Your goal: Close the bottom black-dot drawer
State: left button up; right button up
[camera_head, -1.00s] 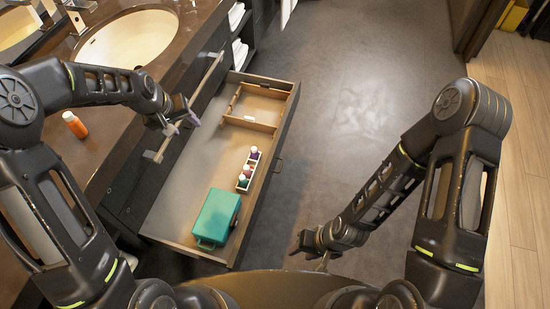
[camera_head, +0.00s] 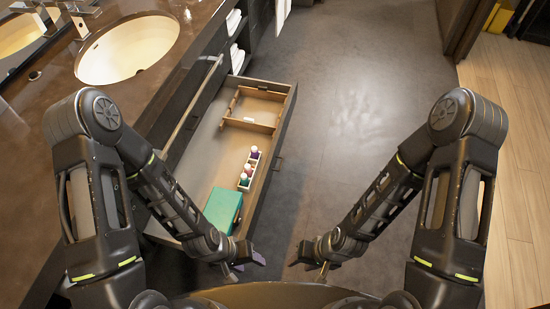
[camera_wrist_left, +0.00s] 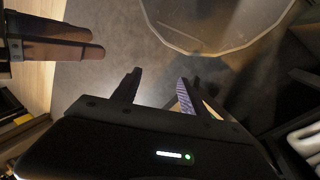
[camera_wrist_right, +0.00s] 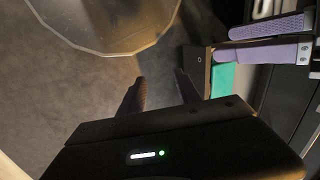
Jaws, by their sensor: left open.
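A long drawer (camera_head: 212,158) stands pulled out from the dark vanity, its front facing right over the floor. It holds a teal box (camera_head: 224,207), small bottles (camera_head: 246,176) in a holder and a wooden divider tray (camera_head: 252,109). I cannot tell a black dot in the head view. A small round mark shows on a dark panel (camera_wrist_right: 197,58) in the right wrist view. My left gripper (camera_head: 250,259) is open and empty beside the drawer's near front corner. My right gripper (camera_head: 303,258) is open and empty, further right over the floor.
The brown counter (camera_head: 55,110) with a sink (camera_head: 128,48) and faucet is at the upper left. White towels (camera_head: 236,58) sit on shelves beyond the drawer. The grey floor (camera_head: 350,110) in front of the drawer is clear. My two grippers are close together.

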aim_at(218, 154)
jog(key=u, duration=0.2)
jog(key=i+l+u, duration=0.55)
jog(key=l+u, duration=0.3)
jog(key=i+l, duration=0.15)
jog(key=l, duration=0.2)
jog(key=i+l, duration=0.15)
jog(key=l, duration=0.25)
jog(key=i+l+u, duration=0.1)
jog(key=l, duration=0.25)
jog(key=i+l, duration=0.15)
jog(key=l, duration=0.25)
